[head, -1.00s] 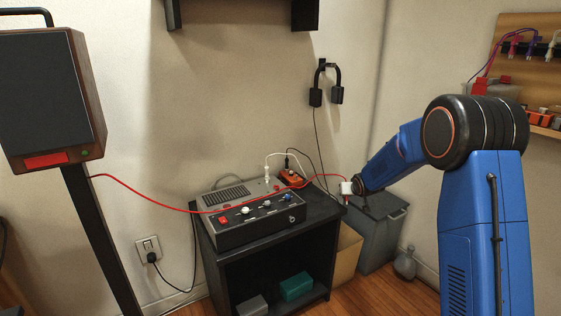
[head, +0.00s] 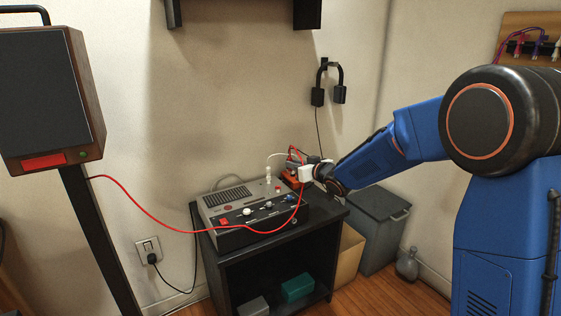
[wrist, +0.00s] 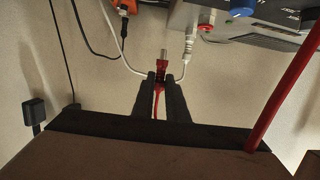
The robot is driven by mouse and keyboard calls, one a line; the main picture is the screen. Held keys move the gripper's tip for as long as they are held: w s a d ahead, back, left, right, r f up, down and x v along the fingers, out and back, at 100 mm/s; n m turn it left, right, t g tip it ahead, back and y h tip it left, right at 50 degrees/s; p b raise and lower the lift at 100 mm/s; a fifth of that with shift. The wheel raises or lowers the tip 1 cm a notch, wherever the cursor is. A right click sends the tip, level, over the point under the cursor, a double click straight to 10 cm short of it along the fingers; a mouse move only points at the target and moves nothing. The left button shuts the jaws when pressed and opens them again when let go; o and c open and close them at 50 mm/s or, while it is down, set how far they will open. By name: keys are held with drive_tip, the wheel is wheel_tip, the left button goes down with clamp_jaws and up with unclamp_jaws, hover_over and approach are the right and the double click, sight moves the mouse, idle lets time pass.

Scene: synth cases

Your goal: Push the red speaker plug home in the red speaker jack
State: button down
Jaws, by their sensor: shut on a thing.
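The red speaker plug (wrist: 162,68) is between the fingers of my gripper (wrist: 161,82) in the wrist view, its bare metal tip pointing up in the picture. Its red cable trails back between the fingers. The plug is apart from the amplifier (wrist: 265,22), whose edge is at the upper right. In the head view my gripper (head: 292,162) is above the back right of the amplifier (head: 236,240). A small red piece (head: 277,187) is on the amplifier's top; I cannot tell whether it is the red speaker jack.
A white plug (wrist: 189,43) with a white cable stands in the amplifier beside my gripper. An orange box (head: 290,182) sits close by. The red cable (head: 135,217) sags from the speaker (head: 45,95) across the amplifier's front. Headphones (head: 328,82) hang on the wall behind.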

drive_tip(key=s+a+r+n+y, duration=0.1)
drive_tip(key=s+a+r, duration=0.2)
drive_tip(key=a, duration=0.1)
drive_tip(key=shift+s+a+g+y, duration=0.15)
drive_tip(key=shift+g+y, duration=0.15)
drive_tip(key=shift+y, duration=0.1)
drive_tip(key=shift+f, duration=0.15)
drive_tip(key=shift+f, duration=2.8)
drive_tip(key=shift+f, duration=1.3)
drive_tip(key=c, duration=1.7)
unclamp_jaws()
drive_tip(key=shift+o, duration=0.2)
drive_tip(key=shift+s, duration=0.1)
drive_tip(key=v, duration=1.7)
